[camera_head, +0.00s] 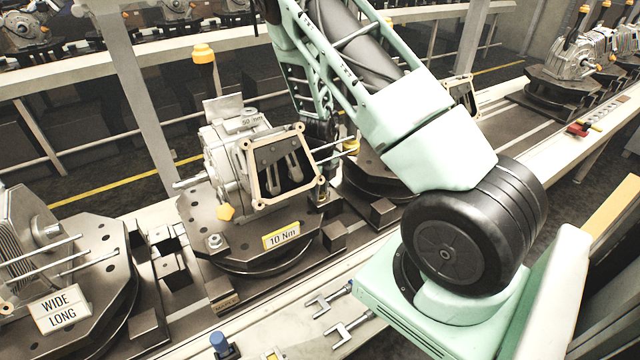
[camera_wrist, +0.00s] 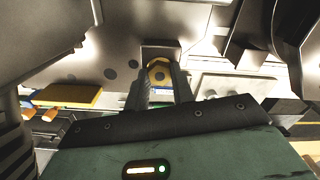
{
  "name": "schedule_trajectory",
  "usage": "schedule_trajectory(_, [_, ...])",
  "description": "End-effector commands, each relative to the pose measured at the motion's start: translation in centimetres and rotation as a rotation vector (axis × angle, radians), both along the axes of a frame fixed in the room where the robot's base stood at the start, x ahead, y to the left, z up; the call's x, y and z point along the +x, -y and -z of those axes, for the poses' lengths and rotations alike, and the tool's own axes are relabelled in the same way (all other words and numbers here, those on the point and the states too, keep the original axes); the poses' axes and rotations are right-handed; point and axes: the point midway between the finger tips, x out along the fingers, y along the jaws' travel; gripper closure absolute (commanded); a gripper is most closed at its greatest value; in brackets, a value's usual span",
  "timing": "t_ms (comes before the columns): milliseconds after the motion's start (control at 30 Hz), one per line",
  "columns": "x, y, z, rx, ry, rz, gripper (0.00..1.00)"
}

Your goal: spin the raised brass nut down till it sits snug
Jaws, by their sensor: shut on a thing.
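In the wrist view a brass-coloured nut (camera_wrist: 159,72) sits between the two dark fingers of my gripper (camera_wrist: 160,86), and the fingers are shut on it. In the head view my gripper (camera_head: 319,192) reaches down at the right edge of the fixture plate (camera_head: 215,262), beside the grey gearbox housing (camera_head: 222,150). The nut is hidden there by my gripper and arm. I cannot tell how high the nut stands on its thread.
The plate bears a yellow "10 Nm" label (camera_head: 281,235). A square flange frame (camera_head: 250,165) juts out close to my gripper's left. Another fixture with a "WIDE LONG" sign (camera_head: 59,309) stands at the left. Two fork-ended tools (camera_head: 347,329) lie on the front ledge.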

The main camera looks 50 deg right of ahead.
Motion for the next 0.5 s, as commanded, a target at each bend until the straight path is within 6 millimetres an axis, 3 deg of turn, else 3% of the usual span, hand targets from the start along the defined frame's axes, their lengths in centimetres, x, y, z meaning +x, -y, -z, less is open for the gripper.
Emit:
schedule_trajectory(33, [-0.13,0.02,-0.74,0.000,-0.004,0.075,1.00])
schedule_trajectory(233, [-0.08,0.00,-0.41,0.000,-0.002,0.336,1.00])
schedule_trajectory(500, [0.00,0.01,0.06,0.000,0.001,0.391,1.00])
